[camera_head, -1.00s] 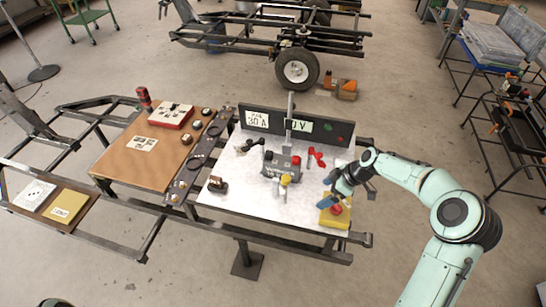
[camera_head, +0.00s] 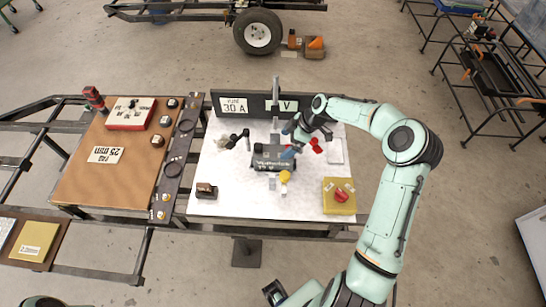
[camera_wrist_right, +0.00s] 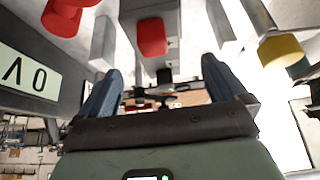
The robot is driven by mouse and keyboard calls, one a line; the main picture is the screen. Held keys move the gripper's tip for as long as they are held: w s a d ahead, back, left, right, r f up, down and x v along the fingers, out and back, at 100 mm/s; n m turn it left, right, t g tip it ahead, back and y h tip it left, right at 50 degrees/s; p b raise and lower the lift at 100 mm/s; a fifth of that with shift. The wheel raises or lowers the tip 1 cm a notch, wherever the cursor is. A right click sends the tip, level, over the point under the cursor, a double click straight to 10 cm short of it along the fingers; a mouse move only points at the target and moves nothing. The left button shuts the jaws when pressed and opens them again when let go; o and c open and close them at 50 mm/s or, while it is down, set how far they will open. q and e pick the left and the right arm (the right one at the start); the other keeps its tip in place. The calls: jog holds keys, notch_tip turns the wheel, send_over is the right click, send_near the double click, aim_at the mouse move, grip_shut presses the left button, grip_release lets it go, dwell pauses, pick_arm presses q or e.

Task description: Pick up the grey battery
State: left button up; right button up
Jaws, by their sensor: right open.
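A red knob (camera_wrist_right: 152,38) on a grey body, apparently the battery, shows ahead of the gap. Contact cannot be told. My left gripper is not in view.
The front of the worktop is largely clear.

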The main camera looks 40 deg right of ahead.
aim_at(274, 150)
jog(key=x, duration=0.7)
jog(key=shift+w+a+f, duration=0.1)
jog(key=shift+w, duration=0.15)
jog(key=c, duration=1.7)
jog(key=shift+w+r, duration=0.2)
jog(key=shift+r, duration=0.05)
grip_shut()
